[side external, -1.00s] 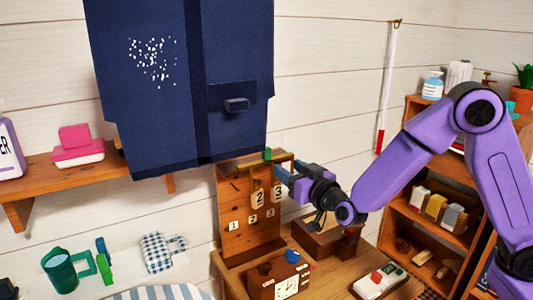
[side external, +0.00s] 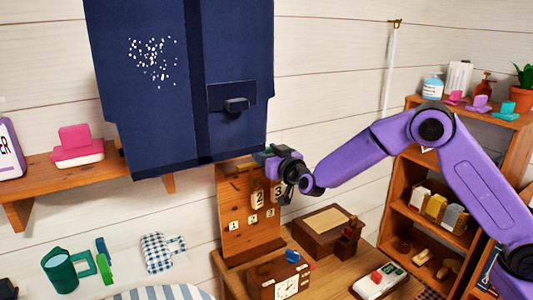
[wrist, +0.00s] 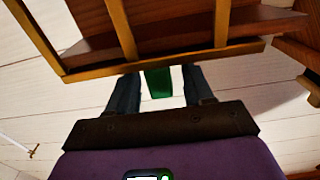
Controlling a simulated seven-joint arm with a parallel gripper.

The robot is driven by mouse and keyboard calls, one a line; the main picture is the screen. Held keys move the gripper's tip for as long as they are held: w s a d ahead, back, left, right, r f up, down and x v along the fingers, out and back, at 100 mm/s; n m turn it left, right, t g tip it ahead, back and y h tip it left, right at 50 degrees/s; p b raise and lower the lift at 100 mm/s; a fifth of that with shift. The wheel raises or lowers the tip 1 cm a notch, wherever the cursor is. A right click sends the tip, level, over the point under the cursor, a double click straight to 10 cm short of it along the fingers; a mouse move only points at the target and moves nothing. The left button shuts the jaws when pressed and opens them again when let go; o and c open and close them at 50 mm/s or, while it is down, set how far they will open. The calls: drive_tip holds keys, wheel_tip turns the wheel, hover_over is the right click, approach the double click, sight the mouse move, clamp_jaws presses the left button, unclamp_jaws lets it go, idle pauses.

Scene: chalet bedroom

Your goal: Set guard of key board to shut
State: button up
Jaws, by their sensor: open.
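The wooden key board (side external: 232,212) stands upright on the desk, with number tags 2 (side external: 258,200) and 3 (side external: 278,192) hanging on it. Its guard is a barred wooden frame, seen close in the wrist view (wrist: 85,71). A green tab (wrist: 158,84) sticks out from the guard's edge bar. My gripper (wrist: 160,92) is open, with one blue finger on each side of the tab and gaps visible on both sides. In the side view, my gripper (side external: 266,154) is at the board's top right and hides most of the guard.
A clock box (side external: 280,278), a brown box (side external: 322,228) and a white device with a red button (side external: 378,281) stand on the desk. A shelf unit (side external: 425,210) is at right.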

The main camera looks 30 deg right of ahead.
sight(255, 163)
clamp_jaws()
drive_tip(key=shift+a, duration=1.9)
unclamp_jaws()
drive_tip(key=shift+a, duration=0.1)
drive_tip(key=shift+s, duration=0.1)
drive_tip(key=s, duration=1.7)
